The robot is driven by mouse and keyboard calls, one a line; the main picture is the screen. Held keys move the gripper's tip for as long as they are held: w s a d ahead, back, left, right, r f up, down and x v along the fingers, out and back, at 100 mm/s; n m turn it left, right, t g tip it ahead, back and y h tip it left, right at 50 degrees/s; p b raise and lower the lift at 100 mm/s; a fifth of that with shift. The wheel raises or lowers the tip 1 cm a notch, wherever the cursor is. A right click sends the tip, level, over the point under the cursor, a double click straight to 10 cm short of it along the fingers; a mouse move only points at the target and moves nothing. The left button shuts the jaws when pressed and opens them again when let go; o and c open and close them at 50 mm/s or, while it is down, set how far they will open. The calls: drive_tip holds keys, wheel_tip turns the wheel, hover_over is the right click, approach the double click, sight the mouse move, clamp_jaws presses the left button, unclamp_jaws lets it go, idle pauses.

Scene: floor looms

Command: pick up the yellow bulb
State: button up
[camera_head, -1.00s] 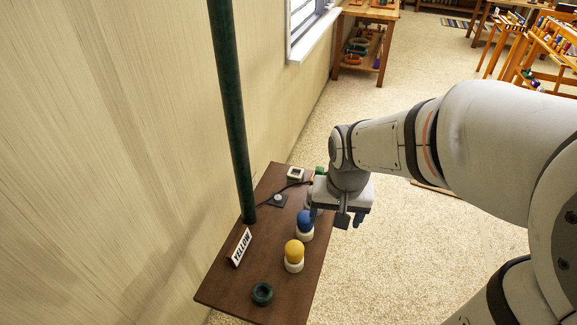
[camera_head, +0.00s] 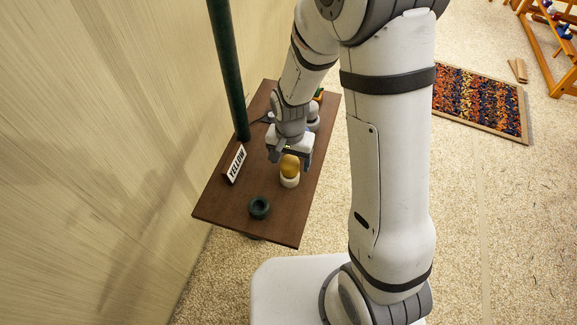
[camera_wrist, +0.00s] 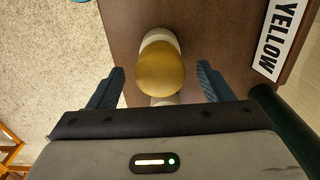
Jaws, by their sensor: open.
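The yellow bulb (camera_head: 290,166) stands upright on a white base (camera_head: 289,181) on the brown table, and my gripper (camera_head: 289,160) is close to it from above. In the wrist view the yellow bulb (camera_wrist: 160,70) lies between the two blue-grey fingers of my open gripper (camera_wrist: 160,84), with a gap on each side. Nothing is held. I cannot tell how far the fingertips reach down beside the bulb. The blue bulb is mostly hidden behind my gripper in the head view.
A sign reading YELLOW (camera_head: 236,163) stands left of the bulb; it also shows in the wrist view (camera_wrist: 279,38). A dark green ring-shaped cup (camera_head: 259,207) sits near the table's front. A dark green pole (camera_head: 229,75) rises at the table's left edge. The brown table (camera_head: 222,205) has bare room around the cup.

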wheel_tip(320, 180, down, 2)
drive_tip(key=shift+f, duration=0.1)
drive_tip(key=c, duration=1)
drive_tip(key=shift+c, duration=0.2)
wheel_tip(320, 180, up, 10)
drive_tip(key=shift+r+p, duration=0.1)
drive_tip(key=shift+p, duration=0.3)
